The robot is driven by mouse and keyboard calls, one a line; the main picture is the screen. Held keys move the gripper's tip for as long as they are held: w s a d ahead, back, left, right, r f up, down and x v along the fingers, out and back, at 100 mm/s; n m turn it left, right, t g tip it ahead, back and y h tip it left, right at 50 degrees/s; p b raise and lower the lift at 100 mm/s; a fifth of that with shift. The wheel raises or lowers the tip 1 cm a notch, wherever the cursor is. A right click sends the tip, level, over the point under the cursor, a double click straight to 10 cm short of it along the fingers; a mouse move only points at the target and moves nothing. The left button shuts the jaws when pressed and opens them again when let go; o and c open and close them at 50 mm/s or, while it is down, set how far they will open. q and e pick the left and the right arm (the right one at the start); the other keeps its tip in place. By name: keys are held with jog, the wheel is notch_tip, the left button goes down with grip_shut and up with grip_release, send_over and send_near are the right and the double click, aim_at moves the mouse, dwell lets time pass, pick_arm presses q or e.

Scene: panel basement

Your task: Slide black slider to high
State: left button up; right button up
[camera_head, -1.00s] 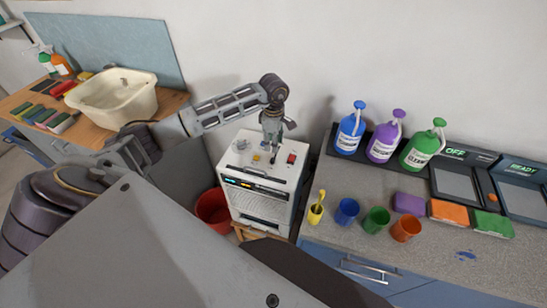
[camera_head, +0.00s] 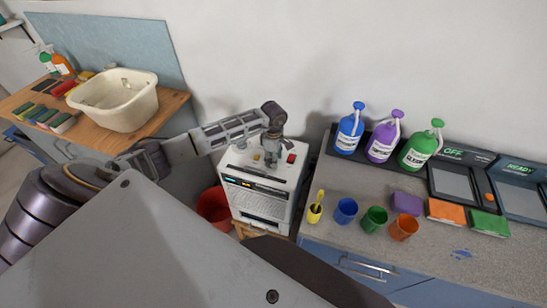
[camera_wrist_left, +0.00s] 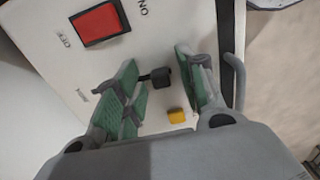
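The white machine (camera_head: 262,207) stands at centre in the head view, with controls on its top panel. In the left wrist view, the black slider (camera_wrist_left: 160,77) is a small dark knob on that panel (camera_wrist_left: 60,60). My left gripper (camera_head: 271,160) is over the panel, pointing down. In the left wrist view, its green-padded fingers (camera_wrist_left: 160,80) are apart, with the slider showing between them; I cannot tell whether either finger touches it. The slider is hidden behind the gripper in the head view. My right gripper is not in view.
A red switch (camera_wrist_left: 100,22) and a yellow button (camera_wrist_left: 176,115) are near the slider. A red bucket (camera_head: 213,206) stands left of the machine. A counter (camera_head: 335,205) with bottles, cups and sponges is right. A wooden table (camera_head: 88,133) with a basin (camera_head: 125,105) is left.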

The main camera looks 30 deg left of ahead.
pick_arm(q)
grip_shut()
jog(key=shift+w, duration=0.1)
dwell(0.3)
